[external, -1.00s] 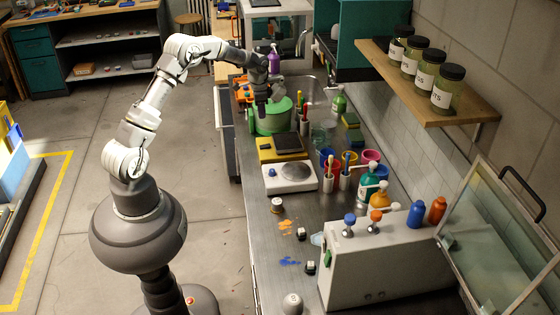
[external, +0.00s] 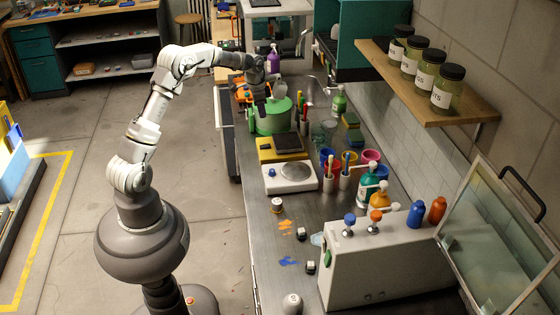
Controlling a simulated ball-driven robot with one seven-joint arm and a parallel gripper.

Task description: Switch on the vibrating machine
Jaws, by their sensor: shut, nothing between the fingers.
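I cannot tell for sure which device is the vibrating machine. A yellow unit with a dark flat top (external: 288,143) sits on the bench just in front of a green bowl (external: 270,122). A white unit with a round plate and a blue knob (external: 290,177) stands nearer. My gripper (external: 261,112) is shut and empty, pointing down at the left part of the green bowl. From this view I cannot tell whether it is over the bowl or beside it. No switch on the yellow unit is clear at this size.
Cups with pens (external: 345,172) and pump bottles (external: 370,185) stand right of the white unit. A large grey box with blue and orange knobs (external: 380,265) fills the near right. A shelf with jars (external: 430,85) overhangs the bench.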

